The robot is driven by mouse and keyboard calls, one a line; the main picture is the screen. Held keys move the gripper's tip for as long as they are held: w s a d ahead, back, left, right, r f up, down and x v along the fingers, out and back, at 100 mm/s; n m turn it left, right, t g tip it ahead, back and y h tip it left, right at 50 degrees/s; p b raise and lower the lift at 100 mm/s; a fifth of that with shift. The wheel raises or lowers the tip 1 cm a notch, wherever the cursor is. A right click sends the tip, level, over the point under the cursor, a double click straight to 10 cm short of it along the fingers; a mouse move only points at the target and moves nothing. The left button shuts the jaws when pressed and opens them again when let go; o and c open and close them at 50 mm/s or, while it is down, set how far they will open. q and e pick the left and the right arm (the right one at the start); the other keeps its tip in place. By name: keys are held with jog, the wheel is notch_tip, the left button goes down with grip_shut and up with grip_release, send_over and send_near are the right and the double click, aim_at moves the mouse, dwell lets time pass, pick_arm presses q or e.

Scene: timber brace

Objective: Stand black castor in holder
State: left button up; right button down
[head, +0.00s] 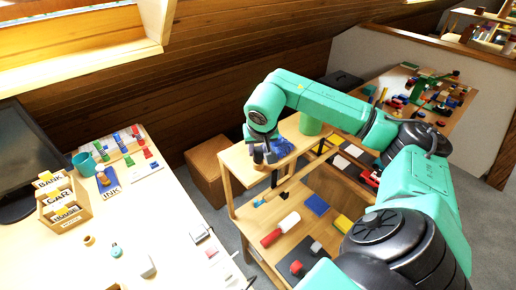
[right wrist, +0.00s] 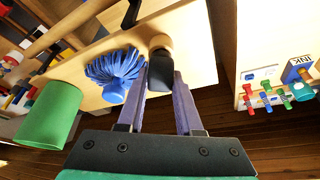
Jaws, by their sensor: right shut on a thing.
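My right gripper (head: 262,152) is over the small wooden shelf top (head: 240,168) in the head view. In the right wrist view, the right gripper (right wrist: 164,78) is shut on a dark cylinder with a pale end (right wrist: 160,76), which appears to be the black castor. The castor lies between the fingertips, close to the shelf top; I cannot tell whether it touches it. In the head view the gripper largely hides it. I cannot clearly make out the holder; a black bracket (right wrist: 131,13) shows at the shelf's edge. My left gripper is not in view.
A blue bristly tuft (right wrist: 115,72) and a green cylinder (right wrist: 45,115) stand beside the gripper on the shelf. Several coloured blocks lie on the lower board, including a blue one (head: 317,204). A white table (head: 165,225) with labelled boxes is at left.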

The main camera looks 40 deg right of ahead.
jog(key=shift+f, duration=0.1)
jog(key=c, duration=0.5)
grip_release()
jog(key=v, duration=1.4)
jog(key=shift+r, duration=0.3)
